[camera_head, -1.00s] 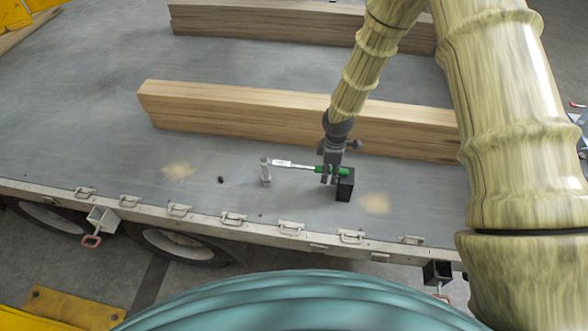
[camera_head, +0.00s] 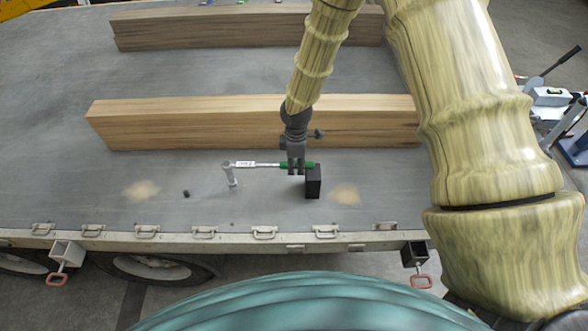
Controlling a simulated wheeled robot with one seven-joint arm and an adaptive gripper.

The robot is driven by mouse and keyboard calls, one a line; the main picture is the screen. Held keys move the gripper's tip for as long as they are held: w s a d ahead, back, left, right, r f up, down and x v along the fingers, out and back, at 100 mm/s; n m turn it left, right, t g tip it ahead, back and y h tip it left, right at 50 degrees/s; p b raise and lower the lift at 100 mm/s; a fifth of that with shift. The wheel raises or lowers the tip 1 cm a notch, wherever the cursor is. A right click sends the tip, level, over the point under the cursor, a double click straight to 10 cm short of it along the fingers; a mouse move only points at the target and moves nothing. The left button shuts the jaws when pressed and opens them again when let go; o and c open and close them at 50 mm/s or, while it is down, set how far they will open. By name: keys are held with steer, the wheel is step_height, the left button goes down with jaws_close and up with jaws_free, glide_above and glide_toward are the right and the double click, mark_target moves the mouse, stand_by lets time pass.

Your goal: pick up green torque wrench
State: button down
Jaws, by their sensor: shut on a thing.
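The green torque wrench lies level across the trailer deck area, with its silver shaft (camera_head: 264,164) to the left and its green handle (camera_head: 309,165) to the right. My gripper (camera_head: 296,170) points down and is shut on the green handle. The left end of the wrench is at the top of a grey upright bolt-like post (camera_head: 231,177). The handle's right end is at the top of a black block (camera_head: 313,182). I cannot tell whether the wrench touches either one.
A long wooden beam (camera_head: 180,125) lies just behind the wrench, and another (camera_head: 230,28) lies farther back. A small black piece (camera_head: 186,193) sits left of the post. The deck's front edge (camera_head: 180,233) carries several metal latches. Bare deck is free at left.

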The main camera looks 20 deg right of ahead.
steer(key=shift+a+r+b, duration=0.1)
steer(key=shift+r+b, duration=0.25)
steer(key=shift+r, duration=0.3)
steer(key=s+a+r+b, duration=0.1)
steer(key=s+a+b, duration=0.4)
steer(key=s+a, duration=0.6)
steer(key=shift+a+r, duration=0.25)
steer(key=shift+r, duration=0.05)
